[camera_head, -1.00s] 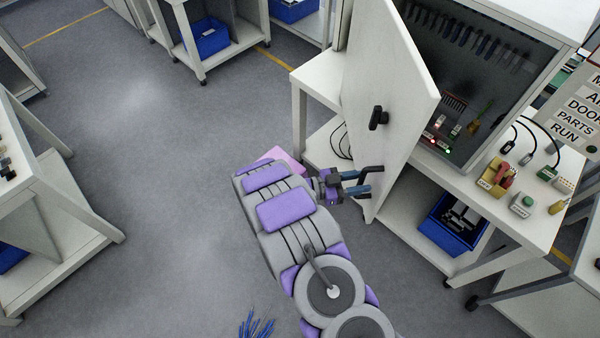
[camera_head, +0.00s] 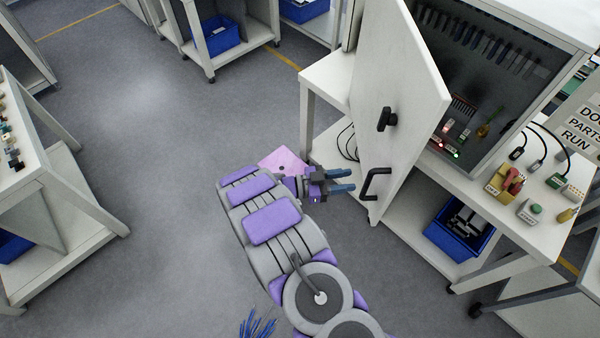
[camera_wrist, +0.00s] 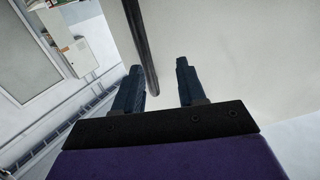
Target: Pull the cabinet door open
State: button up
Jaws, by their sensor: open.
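The white cabinet door (camera_head: 390,85) stands swung open from the cabinet (camera_head: 490,70), whose inside shows to its right. A black latch knob (camera_head: 386,119) is on the door's outer face, and a dark bar handle (camera_head: 375,184) is near its lower edge. My gripper (camera_head: 352,180) is open, just left of the handle and apart from it in the head view. In the wrist view the two blue fingers (camera_wrist: 160,85) point at the pale door face (camera_wrist: 225,50).
A bench (camera_head: 318,78) stands left of the door. A blue bin (camera_head: 458,228) sits on the lower shelf.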

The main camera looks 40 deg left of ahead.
jog(key=s+a+b, duration=0.1)
jog(key=s+a, duration=0.6)
jog(key=a, duration=0.3)
dwell(1.1)
jog(key=shift+c, duration=0.4)
